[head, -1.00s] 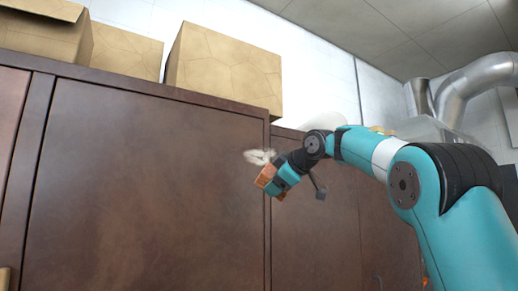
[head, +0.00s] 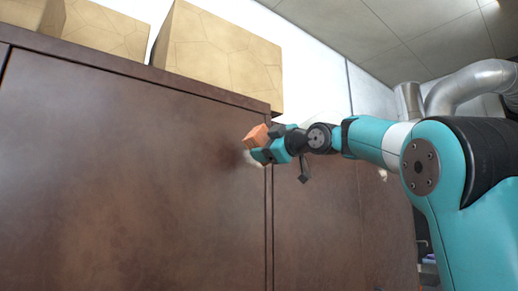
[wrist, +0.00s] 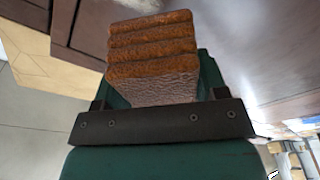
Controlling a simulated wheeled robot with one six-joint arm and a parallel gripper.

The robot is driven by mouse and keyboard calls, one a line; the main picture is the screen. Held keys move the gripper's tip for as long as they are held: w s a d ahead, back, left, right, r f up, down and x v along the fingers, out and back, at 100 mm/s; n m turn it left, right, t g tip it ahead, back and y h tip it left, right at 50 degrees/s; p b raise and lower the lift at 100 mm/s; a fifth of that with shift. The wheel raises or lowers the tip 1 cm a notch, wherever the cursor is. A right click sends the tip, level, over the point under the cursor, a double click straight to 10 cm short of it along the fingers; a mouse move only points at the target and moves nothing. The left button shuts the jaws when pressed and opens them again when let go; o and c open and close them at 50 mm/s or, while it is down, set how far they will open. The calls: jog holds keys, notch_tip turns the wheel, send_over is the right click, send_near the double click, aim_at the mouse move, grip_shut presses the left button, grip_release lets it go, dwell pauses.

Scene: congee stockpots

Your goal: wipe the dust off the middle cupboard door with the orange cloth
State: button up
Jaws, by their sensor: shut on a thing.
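The orange cloth (head: 257,136) is a folded, blocky pad held in my gripper (head: 264,147), near the upper right edge of the middle cupboard door (head: 120,170). In the wrist view the cloth (wrist: 152,42) shows as several stacked folds between the jaws of my gripper (wrist: 160,75). The door is dark reddish brown. A pale dust patch (head: 252,160) shows on it just below and left of the gripper, partly hidden by it. I cannot tell whether the cloth touches the door.
Cardboard boxes (head: 222,60) stand on top of the cupboard. The right-hand door (head: 315,235) lies beyond a narrow seam, beneath my arm. A silver duct (head: 465,85) is at the upper right. The door's left and lower parts are clear.

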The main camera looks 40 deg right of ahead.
aim_at(242, 151)
jog(key=shift+w+a+p, duration=0.15)
jog(key=shift+w+p, duration=1.5)
jog(key=shift+w, duration=1.25)
jog(key=shift+w+p, duration=0.4)
jog(key=shift+w, duration=0.55)
jog(key=d+p, duration=0.5)
jog(key=d, duration=0.9)
jog(key=shift+w+d, duration=0.25)
jog(key=shift+w, duration=0.05)
jog(key=shift+a, duration=0.1)
